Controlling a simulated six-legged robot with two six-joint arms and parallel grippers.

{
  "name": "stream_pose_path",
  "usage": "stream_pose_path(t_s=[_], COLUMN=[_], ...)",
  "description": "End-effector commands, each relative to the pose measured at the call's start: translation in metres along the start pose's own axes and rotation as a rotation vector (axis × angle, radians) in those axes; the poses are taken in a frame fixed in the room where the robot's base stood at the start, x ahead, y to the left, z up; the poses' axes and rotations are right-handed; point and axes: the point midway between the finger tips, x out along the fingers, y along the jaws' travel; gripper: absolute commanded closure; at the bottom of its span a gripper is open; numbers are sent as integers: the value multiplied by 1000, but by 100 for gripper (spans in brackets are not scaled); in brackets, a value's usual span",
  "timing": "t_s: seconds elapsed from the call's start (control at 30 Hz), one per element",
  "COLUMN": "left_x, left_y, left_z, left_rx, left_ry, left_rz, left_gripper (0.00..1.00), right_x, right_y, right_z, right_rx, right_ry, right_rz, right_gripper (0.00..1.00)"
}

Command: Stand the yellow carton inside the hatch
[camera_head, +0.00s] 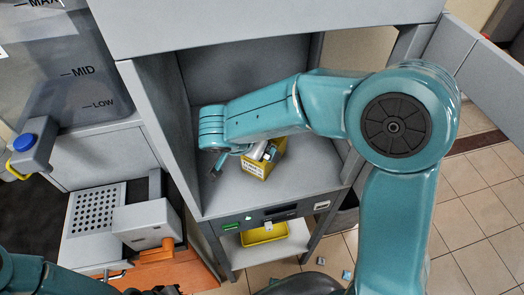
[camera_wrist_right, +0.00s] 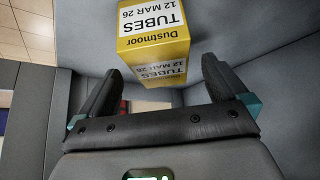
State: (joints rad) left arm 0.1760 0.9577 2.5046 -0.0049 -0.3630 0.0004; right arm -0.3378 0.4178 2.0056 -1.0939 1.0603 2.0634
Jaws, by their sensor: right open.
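The yellow carton (camera_head: 254,168) is inside the grey hatch (camera_head: 305,175), on its floor as far as I can see. In the right wrist view the carton (camera_wrist_right: 155,47) shows two faces lettered "Dustmoor TUBES 12 MAR 26", upside down in the picture. My right gripper (camera_wrist_right: 160,70) is open, with one dark finger on each side of the carton's near end. A gap shows between the fingers and the carton. My right arm hides part of the hatch and the carton's surroundings. Only the edge of my left gripper (camera_head: 152,291) seems to show at the bottom of the head view.
A yellow tray (camera_head: 264,235) sits on the shelf below the hatch. The hatch door (camera_head: 470,70) stands open at the right. At left are a grey tank (camera_head: 70,70) and a perforated plate (camera_head: 95,208). Small bits (camera_head: 346,275) lie on the tiled floor.

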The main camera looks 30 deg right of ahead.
Motion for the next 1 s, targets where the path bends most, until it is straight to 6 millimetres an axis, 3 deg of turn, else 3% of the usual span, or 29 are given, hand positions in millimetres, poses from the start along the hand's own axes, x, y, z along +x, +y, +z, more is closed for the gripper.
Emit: stream_pose_path(t_s=[0.1,0.3,1.0], left_x=[6,8,8], left_y=[-2,-3,-3], left_z=[0,0,0], left_rx=[0,0,0], left_ry=[0,0,0], left_rz=[0,0,0], left_gripper=[100,100,100], right_x=[-25,-50,-54], right_y=[-1,0,0], right_z=[1,0,0], right_rx=[1,0,0], right_ry=[1,-1,-1], right_rz=[-5,-1,1], right_gripper=[0,0,0])
